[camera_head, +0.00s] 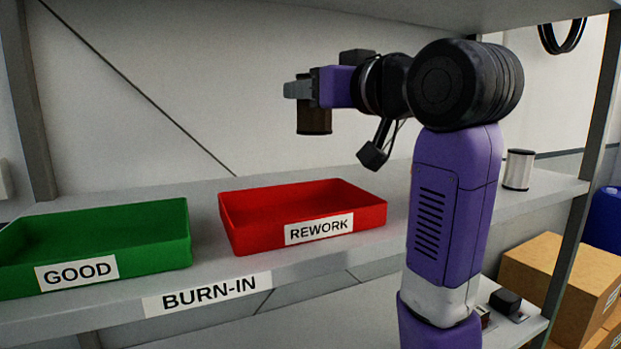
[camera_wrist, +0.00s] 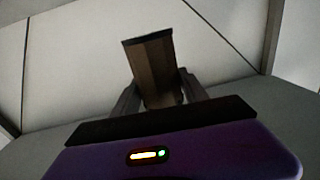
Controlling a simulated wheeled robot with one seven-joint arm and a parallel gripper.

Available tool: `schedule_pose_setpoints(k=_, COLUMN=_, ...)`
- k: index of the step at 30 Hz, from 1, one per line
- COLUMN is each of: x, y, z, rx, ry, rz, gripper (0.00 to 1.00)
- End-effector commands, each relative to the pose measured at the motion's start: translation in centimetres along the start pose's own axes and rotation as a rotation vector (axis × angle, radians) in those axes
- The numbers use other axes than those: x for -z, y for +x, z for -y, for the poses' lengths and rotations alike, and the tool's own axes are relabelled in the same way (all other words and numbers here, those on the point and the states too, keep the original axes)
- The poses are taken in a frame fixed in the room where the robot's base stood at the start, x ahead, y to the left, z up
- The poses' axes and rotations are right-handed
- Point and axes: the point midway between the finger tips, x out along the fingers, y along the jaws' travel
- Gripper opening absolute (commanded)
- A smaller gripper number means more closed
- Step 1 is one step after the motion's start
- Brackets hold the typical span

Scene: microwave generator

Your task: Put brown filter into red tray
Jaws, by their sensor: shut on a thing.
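In the wrist view the filter (camera_wrist: 154,75) stands between the two fingers (camera_wrist: 160,92). The red tray (camera_head: 258,238), labelled REWORK, sits on the shelf below the gripper. The filter is well above the tray and apart from it. The tray looks empty where its inside shows.
A green tray (camera_head: 120,254) labelled GOOD stands left of the red tray. A silver-white cylinder (camera_head: 518,170) stands on the shelf at the right, partly near my arm. A shelf above (camera_head: 380,12) limits height. Cardboard boxes (camera_head: 562,270) sit at the lower right.

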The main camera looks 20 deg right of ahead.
Motion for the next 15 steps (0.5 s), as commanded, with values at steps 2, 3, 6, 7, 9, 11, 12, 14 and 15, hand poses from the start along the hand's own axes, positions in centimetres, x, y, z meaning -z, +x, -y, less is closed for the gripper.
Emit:
schedule_pose_setpoints(k=2, x=-2.0, y=0.0, z=-0.1, rx=-0.001, ry=0.001, rz=0.004, gripper=0.09)
schedule_pose_setpoints(k=3, x=-2.9, y=0.0, z=0.0, rx=-0.001, ry=0.001, rz=0.003, gripper=0.09)
schedule_pose_setpoints(k=6, x=-5.1, y=0.0, z=-0.1, rx=-0.001, ry=0.002, rz=0.003, gripper=0.09)
schedule_pose_setpoints(k=7, x=-5.7, y=0.0, z=-0.1, rx=-0.001, ry=0.002, rz=0.003, gripper=0.09)
schedule_pose_setpoints(k=9, x=-7.1, y=0.0, z=-0.1, rx=-0.001, ry=0.002, rz=0.003, gripper=0.09)
schedule_pose_setpoints(k=11, x=-8.1, y=0.0, z=0.0, rx=-0.001, ry=0.001, rz=0.002, gripper=0.09)
schedule_pose_setpoints(k=12, x=-8.6, y=0.0, z=0.0, rx=-0.001, ry=0.001, rz=0.001, gripper=0.09)
schedule_pose_setpoints(k=14, x=-9.3, y=0.0, z=0.0, rx=-0.001, ry=0.0, rz=0.001, gripper=0.09)
schedule_pose_setpoints(k=15, x=-9.5, y=0.0, z=0.0, rx=-0.001, ry=0.0, rz=0.0, gripper=0.09)
